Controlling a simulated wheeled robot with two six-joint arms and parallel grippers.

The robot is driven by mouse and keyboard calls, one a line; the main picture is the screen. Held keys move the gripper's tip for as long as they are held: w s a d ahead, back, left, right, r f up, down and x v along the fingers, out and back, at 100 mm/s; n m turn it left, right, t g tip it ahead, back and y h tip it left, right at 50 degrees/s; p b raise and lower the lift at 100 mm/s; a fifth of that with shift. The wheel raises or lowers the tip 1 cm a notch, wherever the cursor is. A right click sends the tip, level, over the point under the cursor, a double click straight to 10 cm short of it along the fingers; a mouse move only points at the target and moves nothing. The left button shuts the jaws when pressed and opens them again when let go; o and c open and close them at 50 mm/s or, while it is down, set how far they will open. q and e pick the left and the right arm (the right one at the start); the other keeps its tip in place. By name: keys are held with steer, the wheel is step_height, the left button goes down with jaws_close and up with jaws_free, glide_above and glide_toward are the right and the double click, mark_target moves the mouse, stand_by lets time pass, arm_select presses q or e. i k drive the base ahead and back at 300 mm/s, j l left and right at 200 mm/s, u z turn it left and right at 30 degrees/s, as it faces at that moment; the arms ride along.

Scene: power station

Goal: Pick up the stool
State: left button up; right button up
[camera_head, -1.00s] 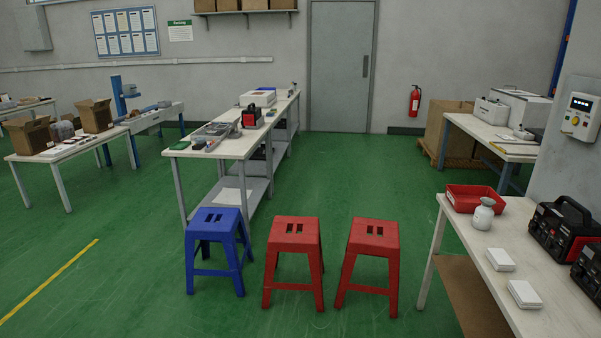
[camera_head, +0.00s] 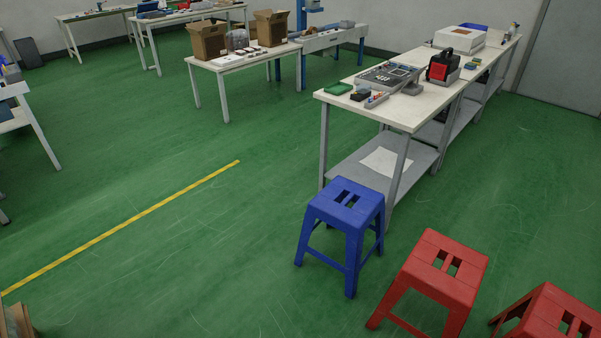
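A blue plastic stool (camera_head: 347,205) with slots in its seat stands upright on the green floor, right of centre, close to the near end of a long white workbench. A red stool (camera_head: 446,262) stands to its right, its lower legs partly cut off by the bottom edge. Another red stool (camera_head: 553,318) shows at the bottom right corner, mostly out of frame. Neither of my grippers shows in the head view.
The long workbench (camera_head: 408,112) with a lower shelf stands behind the blue stool. A white table (camera_head: 232,63) with cardboard boxes is further back. A wooden thing (camera_head: 18,322) pokes in at bottom left. The floor around the yellow line (camera_head: 135,219) is clear.

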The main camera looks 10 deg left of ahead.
mark_target(328, 205)
steer(key=i+j+u, duration=0.25)
steer(key=i+u, duration=1.2)
steer(key=i+j+z, duration=0.1)
steer(key=i+z, duration=0.35)
steer(key=i+j+z, duration=0.35)
steer(key=i+z, duration=0.15)
steer(key=i, duration=0.15)
